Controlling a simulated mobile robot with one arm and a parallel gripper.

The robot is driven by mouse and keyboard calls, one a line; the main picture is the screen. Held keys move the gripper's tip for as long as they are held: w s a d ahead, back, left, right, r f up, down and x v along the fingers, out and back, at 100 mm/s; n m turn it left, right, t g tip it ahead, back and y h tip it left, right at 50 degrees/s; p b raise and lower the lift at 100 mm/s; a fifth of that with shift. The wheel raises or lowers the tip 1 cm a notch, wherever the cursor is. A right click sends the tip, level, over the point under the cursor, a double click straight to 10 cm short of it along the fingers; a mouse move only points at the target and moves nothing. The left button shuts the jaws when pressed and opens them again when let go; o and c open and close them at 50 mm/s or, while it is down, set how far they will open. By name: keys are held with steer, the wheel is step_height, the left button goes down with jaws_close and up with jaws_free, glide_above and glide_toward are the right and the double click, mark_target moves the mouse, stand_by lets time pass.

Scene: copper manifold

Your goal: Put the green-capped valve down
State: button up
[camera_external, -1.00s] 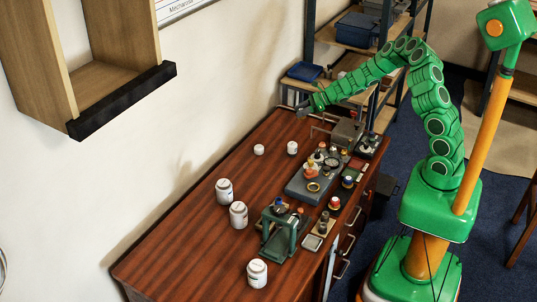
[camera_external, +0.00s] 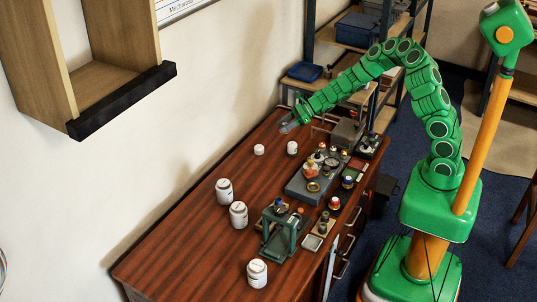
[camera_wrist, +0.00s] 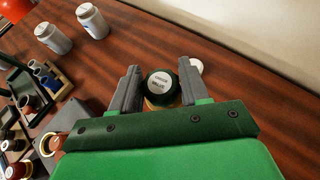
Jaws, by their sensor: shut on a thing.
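The green-capped valve (camera_wrist: 161,83) shows from above in the wrist view, with a round pale label on its dark green cap and a brassy body below. My gripper (camera_wrist: 158,84) is shut on it, one grey finger on each side. In the external view my gripper (camera_external: 289,126) is above the far left part of the brown desk (camera_external: 190,255), and the valve cannot be made out there. The valve's lower end is hidden, so I cannot tell whether it touches the desk.
Small white pots (camera_external: 259,149) and (camera_external: 292,148) stand near the gripper. White jars (camera_external: 224,190) stand along the left side. A grey fixture plate (camera_external: 298,190) with several fittings and a green stand (camera_external: 272,246) occupy the right side. Bare wood lies between the jars and plate.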

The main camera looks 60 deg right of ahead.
steer(key=s+a+n+g+y, duration=0.2)
steer(key=a, duration=1.5)
steer(key=w+a+f, duration=0.1)
steer(key=w+f, duration=0.2)
steer(key=w, duration=0.1)
steer(key=w+a+f, duration=0.1)
steer(key=w+f, duration=0.1)
steer(key=w, duration=0.2)
steer(key=w+a+f, duration=0.1)
steer(key=w+f, duration=0.2)
steer(key=w, duration=0.1)
steer(key=shift+w+a+f, duration=0.15)
steer(key=shift+w+f, duration=0.1)
steer(key=shift+f, duration=0.05)
steer(key=shift+w+a+f, duration=0.15)
steer(key=shift+w+f, duration=0.25)
steer(key=shift+w, duration=0.05)
steer(key=shift+w+f, duration=0.2)
steer(key=shift+f, duration=1.6)
steer(key=shift+f, duration=0.1)
steer(key=o, duration=1.1)
steer(key=shift+o, duration=0.2)
